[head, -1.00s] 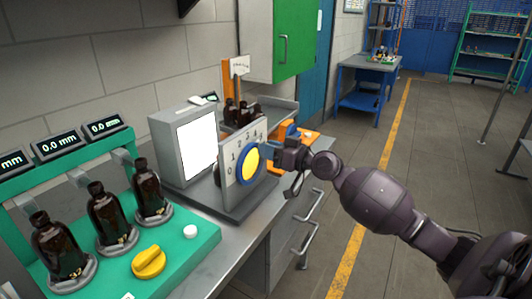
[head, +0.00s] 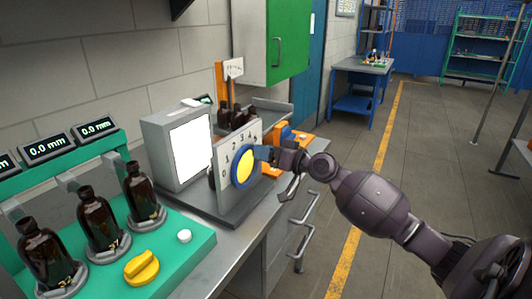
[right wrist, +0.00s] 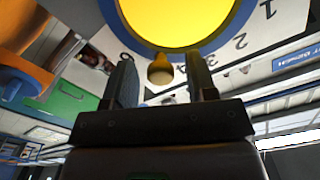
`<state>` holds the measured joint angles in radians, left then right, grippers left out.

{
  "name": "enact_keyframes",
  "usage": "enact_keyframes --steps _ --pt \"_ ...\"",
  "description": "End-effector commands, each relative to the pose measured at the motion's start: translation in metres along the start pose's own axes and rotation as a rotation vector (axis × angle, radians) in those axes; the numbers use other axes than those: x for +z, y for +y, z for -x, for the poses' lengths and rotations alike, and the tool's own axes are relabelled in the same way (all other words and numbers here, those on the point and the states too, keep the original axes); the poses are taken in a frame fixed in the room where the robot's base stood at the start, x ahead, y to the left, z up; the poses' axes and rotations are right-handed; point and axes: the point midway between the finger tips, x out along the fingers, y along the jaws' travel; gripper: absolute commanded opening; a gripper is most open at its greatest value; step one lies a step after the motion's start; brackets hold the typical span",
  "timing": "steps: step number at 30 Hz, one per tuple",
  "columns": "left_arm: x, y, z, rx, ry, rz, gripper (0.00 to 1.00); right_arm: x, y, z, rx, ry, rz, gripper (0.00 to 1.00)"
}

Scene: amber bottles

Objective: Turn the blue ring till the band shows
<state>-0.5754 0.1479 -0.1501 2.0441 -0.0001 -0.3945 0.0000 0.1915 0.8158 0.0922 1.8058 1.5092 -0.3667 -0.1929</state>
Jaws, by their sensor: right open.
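The blue ring (head: 235,176) surrounds a yellow disc (head: 245,167) on an upright grey panel (head: 222,194) with a number scale. My right gripper (head: 266,154) is at the ring's right side. In the right wrist view the blue ring (right wrist: 185,51) and yellow disc (right wrist: 180,18) fill the top. A small yellow knob (right wrist: 160,70) at the ring's edge lies between the open fingers of my right gripper (right wrist: 162,75), with gaps on both sides. The lit screen (head: 190,150) beside the panel is plain white. My left gripper is not in view.
A green stand (head: 196,252) on the left holds amber bottles (head: 98,222), a yellow dial (head: 142,267) and a white button (head: 184,236). More dark bottles (head: 237,118) stand behind the panel. Drawer handles (head: 305,207) stick out of the bench front.

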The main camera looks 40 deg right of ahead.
Motion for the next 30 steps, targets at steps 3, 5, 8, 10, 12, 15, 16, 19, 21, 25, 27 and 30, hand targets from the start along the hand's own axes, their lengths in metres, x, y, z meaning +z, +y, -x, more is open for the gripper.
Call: enact_keyframes --steps 3,5,8,10,12,15,16,19,21,25,27,30 --pt "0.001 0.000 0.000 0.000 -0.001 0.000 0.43 0.000 0.000 0.001 0.000 0.000 0.000 0.52" --pt "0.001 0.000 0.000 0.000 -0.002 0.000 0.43 0.001 0.000 0.004 0.000 -0.001 0.000 0.52" --pt "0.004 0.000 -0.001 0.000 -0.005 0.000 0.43 0.002 0.001 0.013 0.002 -0.002 -0.001 0.52" --pt "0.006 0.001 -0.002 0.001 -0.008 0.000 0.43 0.003 0.001 0.022 0.002 -0.004 -0.001 0.52" --pt "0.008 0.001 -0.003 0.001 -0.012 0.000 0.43 0.003 0.002 0.034 0.002 -0.004 -0.002 0.52" --pt "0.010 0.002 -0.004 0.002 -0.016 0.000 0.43 0.004 0.002 0.051 0.002 -0.004 -0.002 0.52" --pt "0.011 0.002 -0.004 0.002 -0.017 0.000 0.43 0.004 0.002 0.056 0.003 -0.005 -0.002 0.52" --pt "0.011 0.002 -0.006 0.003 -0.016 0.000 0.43 0.003 0.002 0.072 0.003 -0.003 -0.004 0.52" --pt "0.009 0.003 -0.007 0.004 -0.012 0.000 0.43 0.003 0.001 0.082 0.002 -0.003 -0.001 0.52" --pt "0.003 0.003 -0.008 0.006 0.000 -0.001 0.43 0.002 0.001 0.097 0.001 -0.001 -0.002 0.52" --pt "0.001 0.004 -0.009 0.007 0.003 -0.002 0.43 0.001 0.001 0.103 0.001 -0.002 -0.001 0.52" --pt "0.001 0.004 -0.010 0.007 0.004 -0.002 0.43 0.001 0.000 0.107 0.001 -0.001 -0.001 0.52"
